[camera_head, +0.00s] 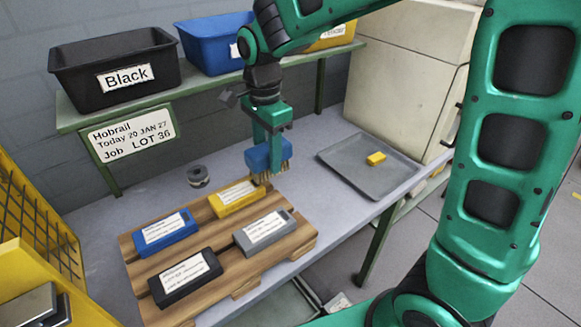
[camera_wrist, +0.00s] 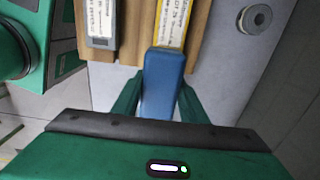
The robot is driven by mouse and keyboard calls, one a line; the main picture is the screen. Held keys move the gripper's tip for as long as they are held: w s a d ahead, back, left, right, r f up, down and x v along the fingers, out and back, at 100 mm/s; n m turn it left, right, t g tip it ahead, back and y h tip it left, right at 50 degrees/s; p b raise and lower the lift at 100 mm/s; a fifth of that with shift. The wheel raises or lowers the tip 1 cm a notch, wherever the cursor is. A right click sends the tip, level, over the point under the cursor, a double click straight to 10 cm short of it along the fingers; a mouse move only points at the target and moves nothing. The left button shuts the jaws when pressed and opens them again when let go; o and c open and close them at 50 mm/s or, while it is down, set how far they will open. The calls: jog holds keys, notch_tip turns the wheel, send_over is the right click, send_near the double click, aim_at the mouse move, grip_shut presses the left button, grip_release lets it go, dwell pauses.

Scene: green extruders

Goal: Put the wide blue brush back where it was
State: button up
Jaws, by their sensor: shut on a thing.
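The wide blue brush (camera_head: 268,156) has a blue block body with tan bristles pointing down. My gripper (camera_head: 270,125) is shut on it and holds it at the back right edge of the wooden pallet (camera_head: 303,240), close to the yellow labelled block (camera_head: 235,198). In the wrist view the brush (camera_wrist: 163,85) lies between the two green fingers (camera_wrist: 158,100), its far end next to the yellow block (camera_wrist: 172,22). I cannot tell whether the bristles touch the table or the pallet.
The pallet also bears blue (camera_head: 165,233), grey (camera_head: 265,233) and black (camera_head: 185,278) labelled blocks. A grey tray (camera_head: 345,160) with a small yellow piece (camera_head: 376,158) lies to the right. A dark roll (camera_head: 198,175) stands behind. Black (camera_head: 75,75) and blue (camera_head: 200,50) bins sit on the shelf.

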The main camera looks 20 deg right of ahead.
jog(key=shift+w+d+f, duration=0.1)
jog(key=shift+w, duration=0.2)
jog(key=w+d+f, duration=0.2)
jog(key=d, duration=0.1)
jog(key=w+d+f, duration=0.2)
jog(key=d, duration=0.1)
jog(key=w+d+f, duration=0.2)
jog(key=d, duration=0.1)
jog(key=shift+w+d+f, duration=0.2)
jog(key=shift+w+f, duration=0.05)
jog(key=shift+f, duration=2.15)
jog(key=shift+f, duration=0.1)
jog(key=o, duration=1.3)
jog(key=shift+o, duration=0.4)
notch_tip(320, 180, up, 12)
jog(key=shift+s+d, duration=0.1)
